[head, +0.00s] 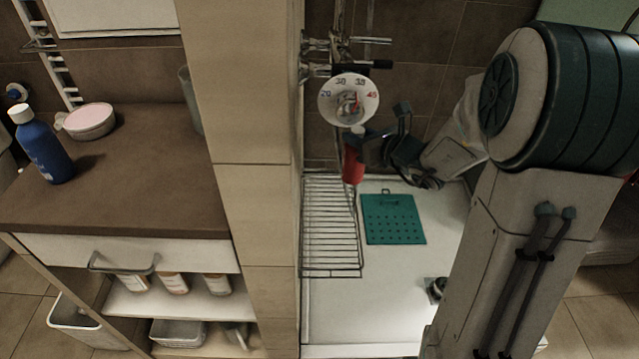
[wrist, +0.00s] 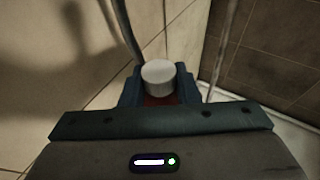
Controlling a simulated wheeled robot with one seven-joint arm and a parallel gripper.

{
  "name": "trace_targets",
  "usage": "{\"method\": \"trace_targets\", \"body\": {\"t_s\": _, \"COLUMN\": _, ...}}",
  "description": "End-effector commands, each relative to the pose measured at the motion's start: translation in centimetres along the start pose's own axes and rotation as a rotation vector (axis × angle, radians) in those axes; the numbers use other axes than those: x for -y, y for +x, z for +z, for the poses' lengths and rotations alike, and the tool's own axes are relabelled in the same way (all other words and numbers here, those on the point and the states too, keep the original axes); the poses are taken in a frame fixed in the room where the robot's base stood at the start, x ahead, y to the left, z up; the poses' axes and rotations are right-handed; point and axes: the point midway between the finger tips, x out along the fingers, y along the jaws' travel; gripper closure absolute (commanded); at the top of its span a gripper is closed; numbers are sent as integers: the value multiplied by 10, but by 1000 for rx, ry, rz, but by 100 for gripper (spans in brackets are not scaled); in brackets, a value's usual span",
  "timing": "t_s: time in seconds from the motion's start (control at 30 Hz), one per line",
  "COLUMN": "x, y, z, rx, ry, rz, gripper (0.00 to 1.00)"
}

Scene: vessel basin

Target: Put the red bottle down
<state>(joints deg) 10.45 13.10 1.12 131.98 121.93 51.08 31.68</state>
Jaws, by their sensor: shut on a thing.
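The red bottle (head: 353,166) is in the head view, upright above the far end of the wire rack (head: 331,240). I cannot tell whether its base touches the rack. My gripper (head: 366,146) is shut on its upper part from the right. In the wrist view my gripper (wrist: 160,92) is around the bottle, whose white cap (wrist: 158,76) shows on top with a bit of red below. The rest of the bottle is hidden there by the gripper.
A round dial (head: 348,98) and taps are on the wall above the bottle. A green perforated mat (head: 393,219) lies on the white shower floor. A tiled partition (head: 250,200) stands left of the rack. The brown counter (head: 130,190) bears a blue bottle (head: 42,150) and a pink-topped dish (head: 88,121).

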Motion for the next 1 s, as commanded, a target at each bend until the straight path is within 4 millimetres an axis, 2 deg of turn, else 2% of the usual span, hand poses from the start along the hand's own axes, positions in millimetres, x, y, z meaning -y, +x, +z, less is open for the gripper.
{"method": "trace_targets", "body": {"t_s": 0.3, "x": -6, "y": 81, "z": -21, "rx": -2, "ry": -3, "rz": 17, "gripper": 100}}
{"method": "trace_targets", "body": {"t_s": 0.43, "x": -4, "y": 108, "z": -27, "rx": -3, "ry": -5, "rz": 15, "gripper": 100}}
{"method": "trace_targets", "body": {"t_s": 0.53, "x": 0, "y": 120, "z": -30, "rx": 0, "ry": -2, "rz": 12, "gripper": 100}}
{"method": "trace_targets", "body": {"t_s": 0.7, "x": 4, "y": 126, "z": -34, "rx": 1, "ry": 1, "rz": 9, "gripper": 100}}
{"method": "trace_targets", "body": {"t_s": 1.0, "x": 2, "y": 138, "z": -70, "rx": -1, "ry": -2, "rz": 9, "gripper": 100}}
